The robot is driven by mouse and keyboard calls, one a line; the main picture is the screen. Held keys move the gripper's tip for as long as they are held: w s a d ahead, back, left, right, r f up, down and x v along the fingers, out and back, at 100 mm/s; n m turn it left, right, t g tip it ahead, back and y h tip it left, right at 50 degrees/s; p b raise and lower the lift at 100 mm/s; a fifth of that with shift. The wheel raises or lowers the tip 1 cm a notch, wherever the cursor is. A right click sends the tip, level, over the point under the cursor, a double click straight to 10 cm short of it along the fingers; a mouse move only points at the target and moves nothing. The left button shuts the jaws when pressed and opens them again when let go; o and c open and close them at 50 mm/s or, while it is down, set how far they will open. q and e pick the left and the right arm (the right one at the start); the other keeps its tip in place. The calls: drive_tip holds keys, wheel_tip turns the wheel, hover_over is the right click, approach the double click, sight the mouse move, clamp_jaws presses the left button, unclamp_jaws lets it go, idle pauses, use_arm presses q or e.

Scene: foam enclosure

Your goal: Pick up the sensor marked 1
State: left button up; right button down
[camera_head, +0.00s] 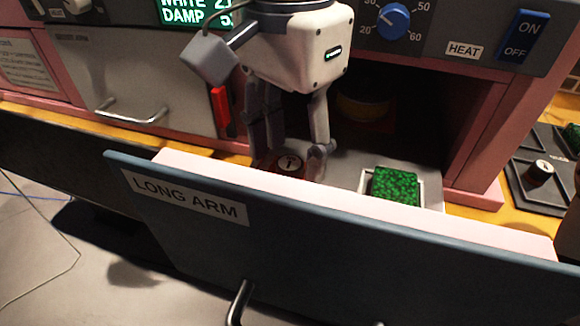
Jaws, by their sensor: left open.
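A small round sensor with a white top and a dark mark that looks like a 1 (290,163) sits on a dark reddish base inside the open chamber, behind the lowered front panel. My left gripper (292,152) reaches down into the chamber from above. Its fingers are open, on either side of the sensor, with the tips near its height. I cannot tell whether they touch it. The sensor's lower part is partly hidden by the panel's edge.
The panel labelled LONG ARM (300,262) stands in front of the chamber. A green textured block (396,187) sits in a white frame to the right. A yellowish round object (362,106) is in the dark back. Another round sensor (541,171) lies in a tray at far right.

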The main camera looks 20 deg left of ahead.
use_arm(q)
drive_tip(key=shift+f, duration=0.75)
clamp_jaws()
